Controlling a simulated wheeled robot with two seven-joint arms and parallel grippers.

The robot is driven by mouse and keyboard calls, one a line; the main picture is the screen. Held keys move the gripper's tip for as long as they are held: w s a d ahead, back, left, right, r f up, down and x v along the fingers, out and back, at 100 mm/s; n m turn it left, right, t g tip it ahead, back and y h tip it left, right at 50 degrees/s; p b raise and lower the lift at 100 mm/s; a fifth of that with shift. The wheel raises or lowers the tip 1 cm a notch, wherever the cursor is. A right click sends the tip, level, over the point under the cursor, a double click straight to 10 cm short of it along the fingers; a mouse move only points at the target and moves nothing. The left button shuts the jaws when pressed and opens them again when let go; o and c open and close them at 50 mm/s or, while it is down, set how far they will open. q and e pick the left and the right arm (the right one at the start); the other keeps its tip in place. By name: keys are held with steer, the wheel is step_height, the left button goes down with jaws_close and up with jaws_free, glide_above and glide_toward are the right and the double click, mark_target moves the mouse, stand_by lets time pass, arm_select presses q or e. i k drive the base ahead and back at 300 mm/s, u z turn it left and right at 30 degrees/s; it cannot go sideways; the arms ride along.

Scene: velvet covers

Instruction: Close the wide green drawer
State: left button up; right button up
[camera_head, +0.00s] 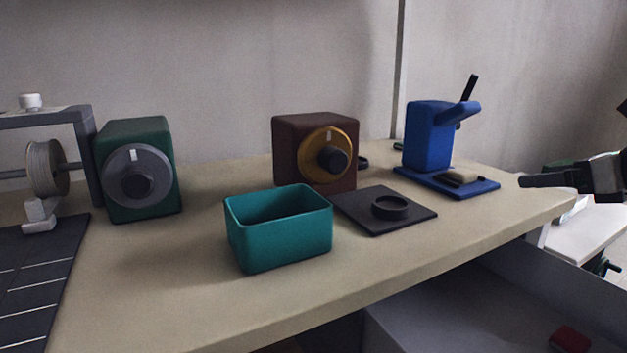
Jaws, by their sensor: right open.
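An open drawer (525,272) juts out from under the tabletop at the lower right. Its inside walls and floor look grey; its front is outside the picture, so I cannot see a green face or a handle. A small dark red object (570,340) lies in it. My right gripper (526,181) comes in from the right edge, above the table's right end and above and behind the drawer. Its dark fingers point left and touch nothing that I can see; it is open, seen side on. My left gripper is not in view.
On the table (190,290) stand a teal bin (280,240), a green box with a grey dial (150,200), a brown box with a yellow dial (300,170), a black plate with a ring (372,222) and a blue press (428,140) near my right gripper. A spool frame (85,150) is left.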

mark_target(511, 297)
steer(key=k, duration=1.35)
